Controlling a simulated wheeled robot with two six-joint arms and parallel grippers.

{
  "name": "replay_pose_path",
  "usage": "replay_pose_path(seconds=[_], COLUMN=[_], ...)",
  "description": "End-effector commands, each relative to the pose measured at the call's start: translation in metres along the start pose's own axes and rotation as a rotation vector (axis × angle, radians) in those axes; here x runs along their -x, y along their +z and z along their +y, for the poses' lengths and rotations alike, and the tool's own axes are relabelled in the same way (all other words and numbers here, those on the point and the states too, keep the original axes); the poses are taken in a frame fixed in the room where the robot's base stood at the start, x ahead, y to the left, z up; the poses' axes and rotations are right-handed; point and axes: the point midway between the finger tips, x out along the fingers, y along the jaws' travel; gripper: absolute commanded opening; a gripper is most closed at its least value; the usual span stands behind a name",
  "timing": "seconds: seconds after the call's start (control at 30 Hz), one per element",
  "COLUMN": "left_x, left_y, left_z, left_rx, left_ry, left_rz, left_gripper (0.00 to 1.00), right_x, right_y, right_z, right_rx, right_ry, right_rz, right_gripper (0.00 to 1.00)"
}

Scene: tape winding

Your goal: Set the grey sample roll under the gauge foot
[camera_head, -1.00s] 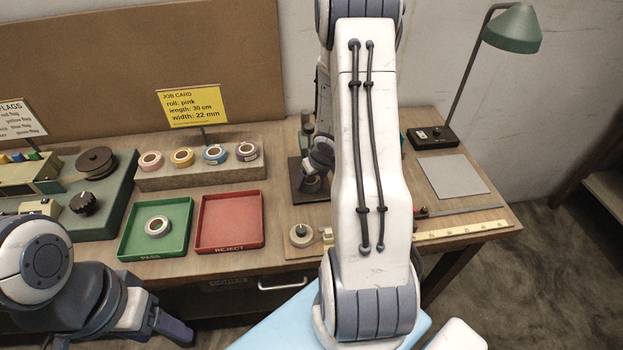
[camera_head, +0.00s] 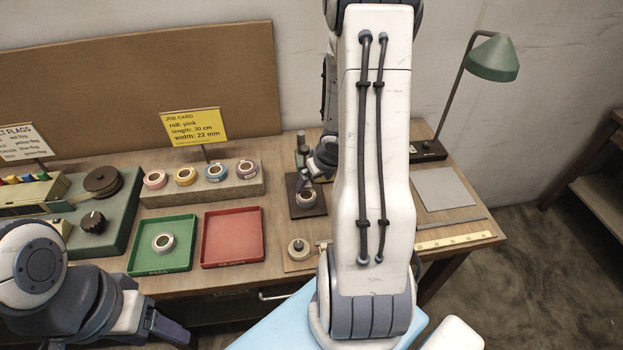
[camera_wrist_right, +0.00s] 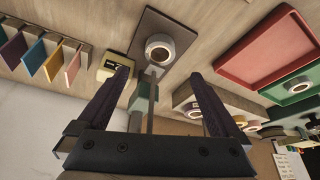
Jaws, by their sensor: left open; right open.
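A grey roll (camera_head: 307,198) with a pale core lies flat on the dark base plate (camera_head: 293,211) of the gauge. It shows in the right wrist view (camera_wrist_right: 160,48) too, on the plate (camera_wrist_right: 178,22). My right gripper (camera_wrist_right: 160,75) is open and empty, its fingers apart with the gauge's upright (camera_wrist_right: 145,97) seen between them. In the head view it (camera_head: 305,180) is just above and behind the roll, partly hidden by my arm. I cannot tell whether the gauge foot is directly over the roll. My left gripper (camera_head: 172,330) is open at the lower left, off the table.
The green PASS tray (camera_head: 140,262) holds another pale roll (camera_head: 163,242). The red REJECT tray (camera_head: 232,238) is empty. Several coloured rolls stand on a block (camera_head: 225,188) behind them. A roll on a peg (camera_head: 298,248) is in front of the gauge. A grey mat (camera_head: 442,188) lies at right.

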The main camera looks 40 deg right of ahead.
Motion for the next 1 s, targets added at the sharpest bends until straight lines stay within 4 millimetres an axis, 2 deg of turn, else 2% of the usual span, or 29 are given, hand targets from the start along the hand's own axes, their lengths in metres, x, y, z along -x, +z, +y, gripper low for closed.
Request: replay_pose_path(seconds=[0.03,0.1,0.33,0.47,0.57,0.63,0.73,0.87,0.9,1.0], left_x=[0.007,0.009,0.009,0.009,0.009,0.009,0.009,0.009,0.009,0.009], left_y=[0.000,0.000,0.000,0.000,0.000,0.000,0.000,0.000,0.000,0.000], left_z=[0.001,0.001,0.001,0.001,0.001,0.001,0.001,0.001,0.001,0.001], left_rx=[0.000,0.001,0.001,0.001,0.001,0.001,0.001,0.001,0.001,0.001], left_ry=[0.000,0.000,0.000,0.000,0.000,0.000,0.000,0.000,0.000,0.000], left_rz=[0.000,0.000,0.000,0.000,0.000,0.000,0.000,0.000,0.000,0.000], left_gripper=[0.64,0.64,0.64,0.64,0.64,0.64,0.64,0.64,0.64,0.64], right_x=[0.008,0.012,0.014,0.022,0.038,0.056,0.084,0.124,0.138,0.169], right_y=[-0.001,0.000,0.000,-0.013,-0.029,-0.037,-0.034,-0.004,0.010,0.051], right_z=[0.000,0.000,-0.001,-0.016,-0.048,-0.080,-0.131,-0.199,-0.218,-0.258], right_rx=[-0.001,-0.001,0.002,0.053,0.137,0.203,0.297,0.419,0.458,0.560], right_ry=[0.000,0.000,0.002,0.030,0.074,0.100,0.108,0.059,0.032,-0.050], right_rz=[0.000,0.000,0.000,-0.001,-0.008,-0.018,-0.044,-0.099,-0.122,-0.189], right_gripper=[1.00,1.00,1.00,1.00,1.00,1.00,1.00,1.00,1.00,1.00])
